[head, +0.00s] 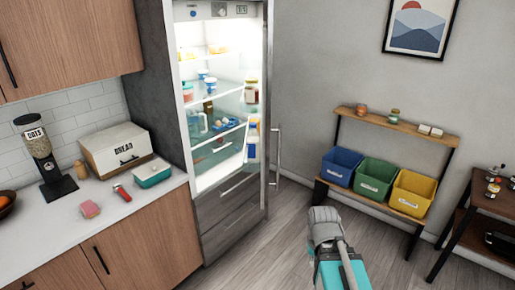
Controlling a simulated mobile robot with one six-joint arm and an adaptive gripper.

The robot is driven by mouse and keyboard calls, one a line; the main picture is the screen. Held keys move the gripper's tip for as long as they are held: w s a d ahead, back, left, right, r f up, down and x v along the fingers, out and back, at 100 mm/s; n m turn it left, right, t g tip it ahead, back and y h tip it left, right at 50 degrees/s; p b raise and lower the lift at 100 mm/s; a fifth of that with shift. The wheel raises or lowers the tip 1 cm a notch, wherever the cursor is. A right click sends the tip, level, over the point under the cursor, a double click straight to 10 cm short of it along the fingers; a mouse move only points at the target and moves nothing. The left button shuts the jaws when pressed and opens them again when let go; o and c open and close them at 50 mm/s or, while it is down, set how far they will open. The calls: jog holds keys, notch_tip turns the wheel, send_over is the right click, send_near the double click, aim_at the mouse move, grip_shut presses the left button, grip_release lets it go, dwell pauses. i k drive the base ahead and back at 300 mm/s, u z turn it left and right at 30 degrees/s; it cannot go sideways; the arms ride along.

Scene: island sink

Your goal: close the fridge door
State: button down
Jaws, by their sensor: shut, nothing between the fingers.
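The fridge (214,165) stands left of centre with its lit shelves in view. Its door (267,110) is open, swung out on the right side and seen almost edge-on. The tall metal door handle (277,157) is on the right, outer face of the door. A milk-like bottle (252,145) and a jar sit in the door's inner racks. My gripper (322,212) is shut and empty, low and to the right of the handle, apart from the door in the picture. My wrist hides part of the floor.
A rack (395,128) with blue, green and yellow bins stands against the wall on the right. A dark side table (497,200) is at the far right. The counter (50,225) is on the left. Wood floor (265,255) is clear in front of the fridge.

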aim_at(266, 54)
jog(key=z, duration=0.1)
jog(key=i, duration=1)
jog(key=u, duration=0.05)
